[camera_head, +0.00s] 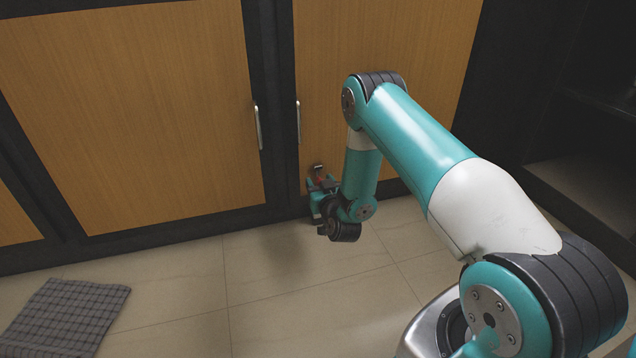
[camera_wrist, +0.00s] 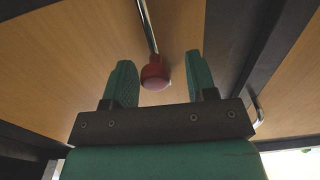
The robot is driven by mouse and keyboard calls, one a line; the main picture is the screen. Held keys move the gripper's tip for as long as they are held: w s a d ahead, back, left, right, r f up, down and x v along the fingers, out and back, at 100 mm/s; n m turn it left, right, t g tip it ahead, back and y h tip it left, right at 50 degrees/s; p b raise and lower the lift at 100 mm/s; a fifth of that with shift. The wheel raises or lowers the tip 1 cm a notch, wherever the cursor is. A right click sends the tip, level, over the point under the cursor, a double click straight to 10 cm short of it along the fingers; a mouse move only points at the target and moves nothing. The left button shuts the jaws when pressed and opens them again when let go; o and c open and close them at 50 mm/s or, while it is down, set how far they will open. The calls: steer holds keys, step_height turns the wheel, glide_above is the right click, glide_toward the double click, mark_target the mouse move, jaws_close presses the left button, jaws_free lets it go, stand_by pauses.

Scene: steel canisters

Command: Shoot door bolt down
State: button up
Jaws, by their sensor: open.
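The door bolt shows in the wrist view as a thin steel rod (camera_wrist: 147,25) ending in a red knob (camera_wrist: 154,74), against a wood door panel. My gripper (camera_wrist: 158,64) is open, with one green finger on each side of the knob. Gaps show between the fingers and the knob, so neither appears to touch it. In the head view my gripper (camera_head: 320,186) is low at the foot of the right door (camera_head: 385,45), by its left edge. A bit of red shows there; my wrist and gripper hide most of the bolt.
The left door (camera_head: 140,110) has a steel handle (camera_head: 257,125); the right door has another (camera_head: 298,120). Dark frames surround the doors. A dark checked mat (camera_head: 65,318) lies on the tiled floor at lower left. Dark open shelving (camera_head: 590,140) stands at right. The middle floor is clear.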

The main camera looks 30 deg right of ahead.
steer(key=shift+d, duration=0.2)
steer(key=shift+d, duration=0.1)
jaws_close()
steer(key=shift+f+b, duration=0.4)
steer(key=shift+f, duration=1.8)
jaws_free()
